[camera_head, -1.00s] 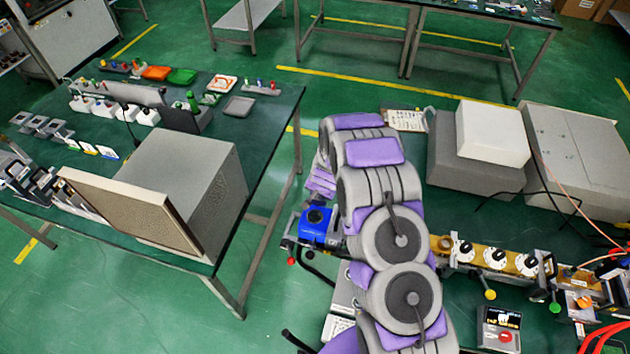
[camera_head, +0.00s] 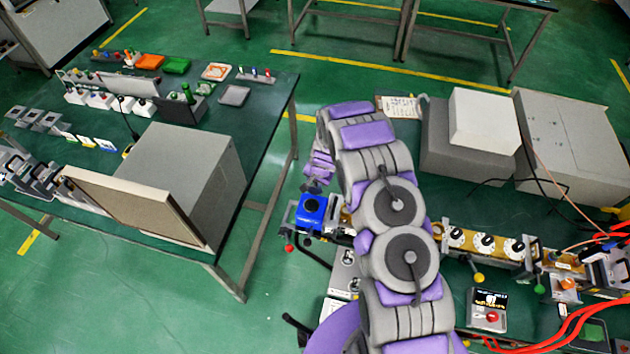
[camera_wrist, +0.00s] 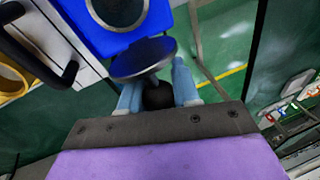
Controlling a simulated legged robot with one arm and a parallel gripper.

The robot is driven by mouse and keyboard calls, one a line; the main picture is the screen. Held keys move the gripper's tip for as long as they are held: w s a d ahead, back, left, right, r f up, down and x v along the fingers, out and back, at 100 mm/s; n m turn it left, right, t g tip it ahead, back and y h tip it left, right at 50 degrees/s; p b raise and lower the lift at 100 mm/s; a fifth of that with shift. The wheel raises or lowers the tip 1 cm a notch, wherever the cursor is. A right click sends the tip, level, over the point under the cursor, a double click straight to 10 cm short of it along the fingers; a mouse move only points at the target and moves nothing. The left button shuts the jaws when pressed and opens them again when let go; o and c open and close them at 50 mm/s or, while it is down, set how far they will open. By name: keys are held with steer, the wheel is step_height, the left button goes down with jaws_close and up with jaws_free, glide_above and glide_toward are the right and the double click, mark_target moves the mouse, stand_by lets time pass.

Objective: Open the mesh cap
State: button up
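The blue unit (camera_head: 312,212) with a dark round top sits at the left end of the equipment bench. In the wrist view, the blue unit (camera_wrist: 92,40) shows a round opening (camera_wrist: 118,8) with a silver rim. A dark round cap (camera_wrist: 143,60) stands tilted beside the opening, over the blue unit's near edge. Its mesh cannot be made out. My gripper (camera_wrist: 158,92) has its two light blue fingers on either side of a black knob at the cap, seemingly touching it. In the head view, my gripper (camera_head: 317,178) is just behind the blue unit, partly hidden by my arm.
A brass-coloured waveguide (camera_head: 485,242) with several black and white dials extends right of the blue unit. Red cables (camera_head: 570,325) lie at lower right. Grey boxes (camera_head: 470,150) stand behind. A second table (camera_head: 110,230) with a large grey box stands left, across a floor gap.

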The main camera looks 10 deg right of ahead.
steer(key=o, duration=0.5)
steer(key=shift+w, duration=0.15)
steer(key=shift+c, duration=0.2)
steer(key=shift+r, duration=0.1)
steer(key=b+v, duration=0.2)
steer(key=v, duration=1.5)
steer(key=shift+a, duration=0.1)
